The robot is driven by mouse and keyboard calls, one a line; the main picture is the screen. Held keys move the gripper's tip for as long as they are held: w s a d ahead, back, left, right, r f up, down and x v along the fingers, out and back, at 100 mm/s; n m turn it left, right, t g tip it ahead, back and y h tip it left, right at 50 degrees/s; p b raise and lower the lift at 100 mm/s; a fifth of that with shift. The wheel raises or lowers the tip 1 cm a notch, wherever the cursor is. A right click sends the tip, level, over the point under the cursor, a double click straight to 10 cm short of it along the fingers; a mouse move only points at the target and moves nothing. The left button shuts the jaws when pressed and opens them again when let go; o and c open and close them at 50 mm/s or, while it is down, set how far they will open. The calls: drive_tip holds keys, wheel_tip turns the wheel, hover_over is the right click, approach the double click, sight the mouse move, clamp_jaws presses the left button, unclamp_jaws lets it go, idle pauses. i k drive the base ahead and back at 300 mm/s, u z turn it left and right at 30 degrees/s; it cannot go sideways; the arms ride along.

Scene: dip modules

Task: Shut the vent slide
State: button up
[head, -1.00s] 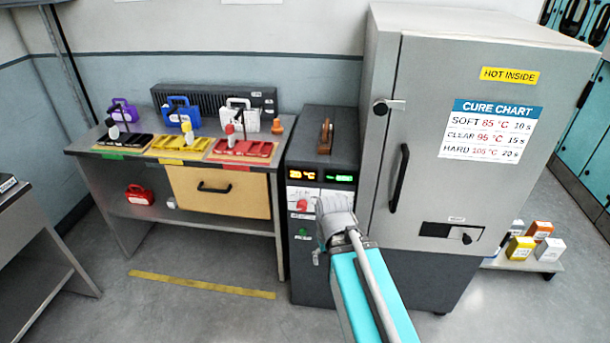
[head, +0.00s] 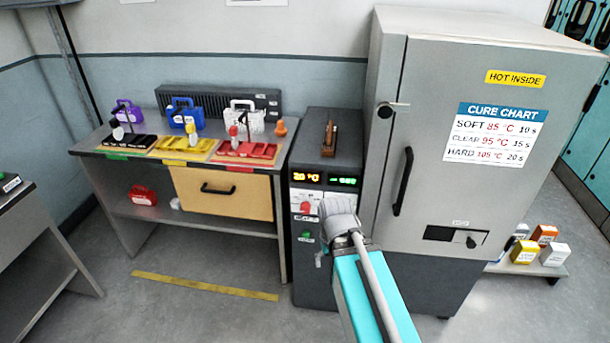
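The vent slide (head: 461,238) is on the lower part of the grey oven door (head: 470,195). It is a pale plate with a small dark knob (head: 472,242), at the right of a dark slot. The left part of the slot (head: 438,234) shows black and uncovered. A small label above it is too small to read. My arm, with a turquoise link and a grey joint, rises from the bottom edge in front of the control unit, left of the vent. My gripper's fingers do not show.
The control unit (head: 325,200) has lit displays, a red knob and a green button. A bench (head: 115,205) at left holds coloured trays and cases. The oven's black handle (head: 403,181) sticks out above the vent. Small boxes (head: 535,246) stand on a low shelf at right.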

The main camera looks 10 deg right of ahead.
sight(471, 239)
drive_tip(key=z, duration=1.35)
